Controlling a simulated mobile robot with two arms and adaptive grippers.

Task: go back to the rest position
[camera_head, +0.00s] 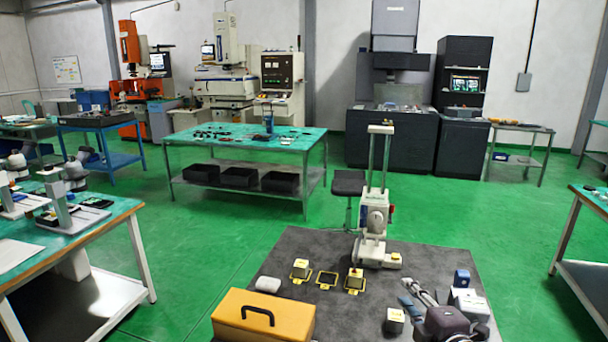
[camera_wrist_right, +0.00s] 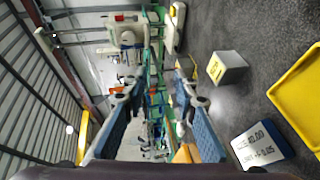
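My right gripper (camera_head: 418,297) is over the right part of the dark grey table (camera_head: 300,248), its fingers pointing up and left in the head view. The right wrist view shows its two blue-padded fingers (camera_wrist_right: 160,115) spread wide, with nothing between them. A pale block with a yellow mark (camera_head: 394,321) sits on the table left of the gripper, apart from it. A yellow-marked block also shows in the right wrist view (camera_wrist_right: 228,68), to the right of the fingers. My left gripper is not in view.
A height-gauge-like stand (camera_head: 376,220) rises at the table's back. Yellow-framed spots hold a left block (camera_head: 301,268) and a right block (camera_head: 355,279); the middle frame (camera_head: 327,279) has none. An orange toolbox (camera_head: 265,320) stands front left. A blue item (camera_head: 462,278) stands right.

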